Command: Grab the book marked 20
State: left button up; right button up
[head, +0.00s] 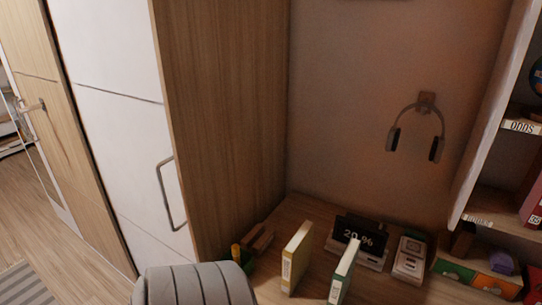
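A yellow book (296,258) with pale pages stands upright on the wooden desk (390,291) in the head view. A green book (343,273) with a white spine label stands upright to its right, a little nearer. The marks on both spines are too small to read, so I cannot tell which one bears 20. A dark display (359,235) behind them reads "20 %". Neither of my grippers is in view.
A grey padded chair back (196,285) stands in front of the desk at left. A handheld device (409,257) is right of the display. Headphones (416,130) hang on the wall. Shelves (497,199) rise at right, a white cabinet door (127,120) at left.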

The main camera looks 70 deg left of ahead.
aim_at(296, 254)
jog(key=u, duration=1.9)
